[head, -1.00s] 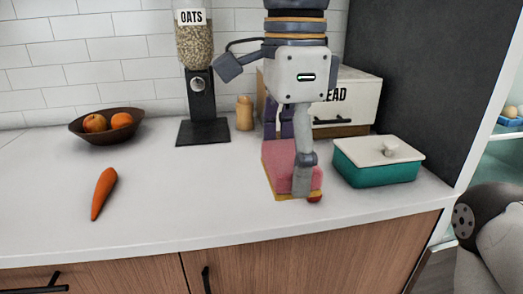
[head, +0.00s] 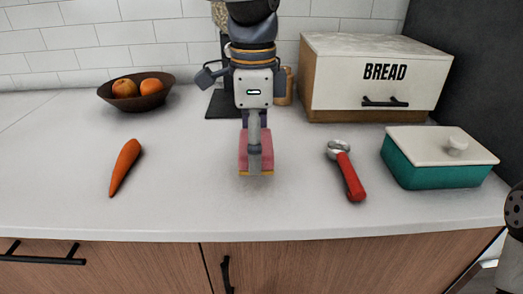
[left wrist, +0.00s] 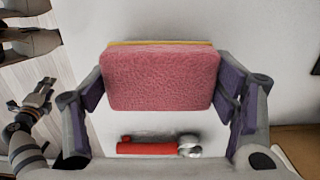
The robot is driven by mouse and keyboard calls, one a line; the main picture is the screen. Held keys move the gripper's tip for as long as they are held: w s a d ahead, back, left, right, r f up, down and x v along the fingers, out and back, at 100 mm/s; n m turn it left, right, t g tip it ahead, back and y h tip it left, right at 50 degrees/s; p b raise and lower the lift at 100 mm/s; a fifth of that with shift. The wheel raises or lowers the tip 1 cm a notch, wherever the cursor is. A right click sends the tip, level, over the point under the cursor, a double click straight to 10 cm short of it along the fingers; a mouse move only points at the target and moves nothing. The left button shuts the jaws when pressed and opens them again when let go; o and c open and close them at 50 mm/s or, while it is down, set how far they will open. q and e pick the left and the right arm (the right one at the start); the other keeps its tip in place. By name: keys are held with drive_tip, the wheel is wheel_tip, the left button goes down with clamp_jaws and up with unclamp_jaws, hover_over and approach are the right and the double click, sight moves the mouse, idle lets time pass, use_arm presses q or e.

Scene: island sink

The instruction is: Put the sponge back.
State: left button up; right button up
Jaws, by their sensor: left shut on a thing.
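The sponge (head: 266,155) is a pink block with a yellow layer along one side. My left gripper (head: 255,148) is shut on it over the middle of the counter. In the left wrist view the sponge (left wrist: 160,80) sits between the two purple-padded fingers. I cannot tell whether it touches the counter. Part of my right arm (head: 515,210) shows at the right edge of the head view. What looks like my right gripper (left wrist: 35,108) shows small at the left of the left wrist view; its jaw state is unclear.
A red-handled scoop (head: 347,172) lies right of the sponge. A teal dish with a white lid (head: 435,163) and a bread box (head: 372,80) stand further right. A carrot (head: 125,168) and a fruit bowl (head: 136,97) are left. The counter between carrot and sponge is clear.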

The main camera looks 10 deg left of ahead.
use_arm(q)
drive_tip(key=f, duration=0.4)
drive_tip(key=shift+w+a, duration=0.2)
drive_tip(key=shift+a, duration=0.2)
drive_tip(key=o, duration=1.1)
drive_tip(key=shift+f, duration=0.1)
wheel_tip(320, 180, up, 12)
drive_tip(key=shift+r, duration=0.15)
